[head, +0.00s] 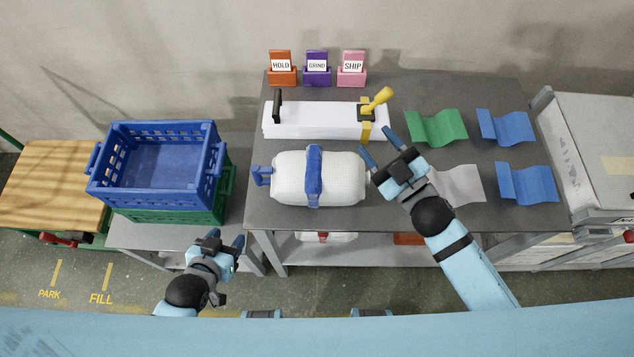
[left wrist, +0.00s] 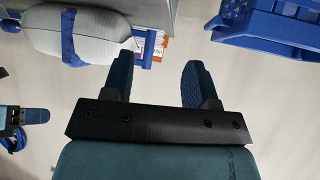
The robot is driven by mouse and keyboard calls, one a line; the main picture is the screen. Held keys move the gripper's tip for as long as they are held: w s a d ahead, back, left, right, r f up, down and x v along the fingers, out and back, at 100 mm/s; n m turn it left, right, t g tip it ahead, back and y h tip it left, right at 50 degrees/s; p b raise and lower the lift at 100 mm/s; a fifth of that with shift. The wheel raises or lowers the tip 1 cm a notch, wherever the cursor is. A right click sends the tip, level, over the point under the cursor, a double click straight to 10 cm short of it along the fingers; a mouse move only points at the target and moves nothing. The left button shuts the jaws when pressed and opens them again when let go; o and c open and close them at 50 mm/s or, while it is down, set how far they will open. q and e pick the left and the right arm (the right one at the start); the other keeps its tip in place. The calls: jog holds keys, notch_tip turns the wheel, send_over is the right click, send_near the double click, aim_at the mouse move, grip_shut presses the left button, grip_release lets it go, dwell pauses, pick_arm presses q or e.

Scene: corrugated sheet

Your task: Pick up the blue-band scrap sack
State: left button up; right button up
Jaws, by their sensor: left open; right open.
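The blue-band scrap sack (head: 337,180) is a white, rounded sack lying on its side on the grey table, with a blue band around its middle and a blue tie at its left end. It also shows at the upper left of the left wrist view (left wrist: 100,35). My right gripper (head: 378,149) is open at the sack's right end, its fingers pointing up and left; I cannot tell whether it touches. My left gripper (head: 227,240) is open and empty, in front of the table and below left of the sack. Its two fingers also show in the left wrist view (left wrist: 160,82).
A blue crate (head: 125,200) is stacked on a green crate (head: 180,215) at the left. Behind the sack lies a white stack (head: 315,121) with a yellow-handled clamp (head: 378,100). Green (head: 437,127) and blue (head: 505,125) corrugated sheets lie at right. HOLD, GRIND and SHIP holders stand at the back.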

jog(key=s+a+r+n+g+y+b, duration=0.15)
jog(key=a+n+g+y, duration=0.25)
jog(key=n+g, duration=0.45)
jog(key=s+a+r+n+g+y+b, duration=0.1)
jog(key=s+a+n+g+y+b, duration=0.2)
jog(key=n+g, duration=0.55)
jog(key=w+d+f+n+g+h+b, duration=0.25)
jog(key=d+f+n+h+b, duration=0.4)
jog(key=f+h, duration=0.5)
jog(key=w+d+t+h, duration=0.1)
jog(key=w+d+h, duration=0.25)
jog(key=d, duration=0.25)
jog(key=w+d+t+h, duration=0.2)
jog(key=d+h, duration=0.2)
jog(key=d, duration=0.2)
jog(key=f, duration=0.8)
jog(key=shift+w+a, duration=0.15)
jog(key=shift+a, duration=0.15)
jog(key=f, duration=0.5)
jog(key=shift+d, duration=0.2)
pick_arm(q)
notch_tip(320, 180, down, 11)
jog(key=d, duration=0.1)
jog(key=shift+w+d+r, duration=0.15)
jog(key=shift+w+r, duration=0.05)
jog(key=shift+w, duration=0.2)
pick_arm(e)
jog(key=shift+w, duration=0.1)
grip_shut()
